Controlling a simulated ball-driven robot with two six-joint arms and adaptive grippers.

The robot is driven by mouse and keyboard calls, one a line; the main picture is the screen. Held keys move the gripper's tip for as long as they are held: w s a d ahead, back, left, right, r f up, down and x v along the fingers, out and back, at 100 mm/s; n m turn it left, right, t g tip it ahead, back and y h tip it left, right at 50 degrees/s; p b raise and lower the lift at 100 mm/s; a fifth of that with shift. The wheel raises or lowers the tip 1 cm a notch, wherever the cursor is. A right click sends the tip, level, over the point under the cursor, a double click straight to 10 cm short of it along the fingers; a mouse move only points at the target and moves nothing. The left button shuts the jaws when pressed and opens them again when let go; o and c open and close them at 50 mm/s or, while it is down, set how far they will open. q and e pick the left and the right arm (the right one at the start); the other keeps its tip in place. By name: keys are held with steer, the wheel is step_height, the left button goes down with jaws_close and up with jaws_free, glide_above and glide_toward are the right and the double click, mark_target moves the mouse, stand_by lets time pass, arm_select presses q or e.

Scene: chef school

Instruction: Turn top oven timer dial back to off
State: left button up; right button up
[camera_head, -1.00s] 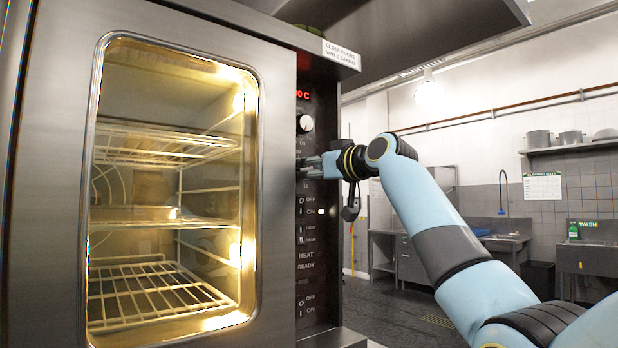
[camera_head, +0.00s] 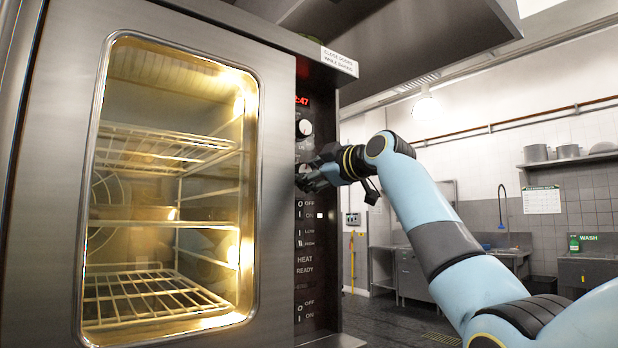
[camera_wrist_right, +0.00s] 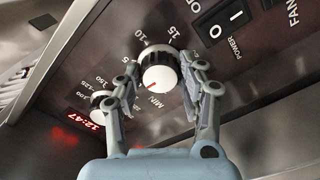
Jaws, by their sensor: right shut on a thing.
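The timer dial (camera_wrist_right: 159,72) is a black knob with a white face and a red pointer line, on the dark oven control panel. Numbers 5, 10 and 15 and the word MIN surround it. My right gripper (camera_wrist_right: 160,82) is shut on the dial, one finger on each side. In the head view my right gripper (camera_head: 308,178) is at the panel and mostly hides this dial. My left gripper is not in view.
Another white-faced dial (camera_head: 304,128) sits above, under a red display (camera_head: 302,101). A POWER rocker switch (camera_wrist_right: 224,15) is near the timer dial. The lit oven door (camera_head: 275,200) is closed, left of the panel. Open floor lies to the right.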

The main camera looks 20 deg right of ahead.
steer(key=shift+f+n, duration=0.25)
steer(key=shift+n, duration=0.15)
steer(key=o, duration=1.2)
steer(key=shift+r, duration=0.15)
steer(key=shift+v, duration=6)
